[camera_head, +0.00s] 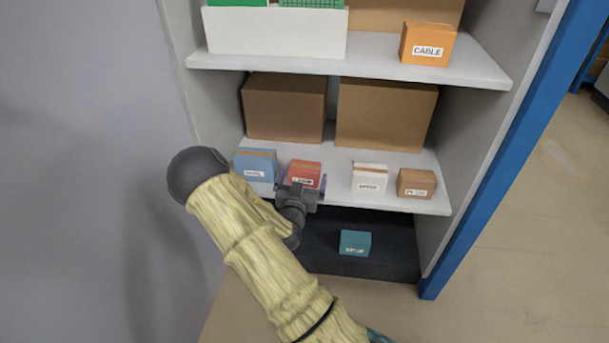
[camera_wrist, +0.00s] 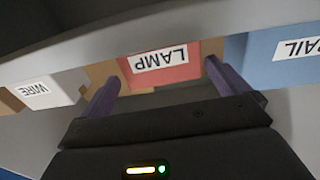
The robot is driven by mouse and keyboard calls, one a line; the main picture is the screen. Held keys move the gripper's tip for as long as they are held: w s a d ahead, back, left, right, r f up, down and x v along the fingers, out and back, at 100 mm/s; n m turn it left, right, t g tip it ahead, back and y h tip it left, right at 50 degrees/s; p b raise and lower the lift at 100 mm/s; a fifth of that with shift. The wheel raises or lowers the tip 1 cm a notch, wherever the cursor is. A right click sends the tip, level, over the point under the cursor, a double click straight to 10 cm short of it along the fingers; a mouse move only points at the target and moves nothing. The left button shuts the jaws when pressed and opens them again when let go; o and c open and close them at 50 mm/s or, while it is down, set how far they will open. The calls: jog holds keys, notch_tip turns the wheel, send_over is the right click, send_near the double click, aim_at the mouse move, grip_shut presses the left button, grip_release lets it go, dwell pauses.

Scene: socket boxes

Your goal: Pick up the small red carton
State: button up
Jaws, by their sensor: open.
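The small red carton (camera_head: 305,170) stands on the middle shelf in the head view, between a blue carton and a white one. In the wrist view the red carton (camera_wrist: 170,66) shows upside down with a label reading LAMP. My gripper (camera_head: 302,184) is at the front of the red carton. In the wrist view its two purple fingers (camera_wrist: 160,85) are spread apart, one toward each side of the red carton. The gripper is open and holds nothing. The lower front of the carton is partly hidden by the gripper in the head view.
The blue carton (camera_head: 256,165) stands close on the left. A white carton (camera_head: 369,178) and a brown carton (camera_head: 416,183) stand to the right. Large brown boxes (camera_head: 285,107) fill the shelf's back. An upper shelf (camera_head: 375,58) lies above; a teal carton (camera_head: 355,243) sits below.

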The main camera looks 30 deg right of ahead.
aim_at(303, 176)
jog(key=b+x, duration=0.1)
jog(key=x, duration=0.2)
jog(key=shift+w+d+f+b, duration=0.1)
jog(key=shift+w+f+b, duration=0.15)
jog(key=shift+w+b, duration=0.15)
jog(key=shift+w+d+r, duration=0.15)
jog(key=c, duration=0.9)
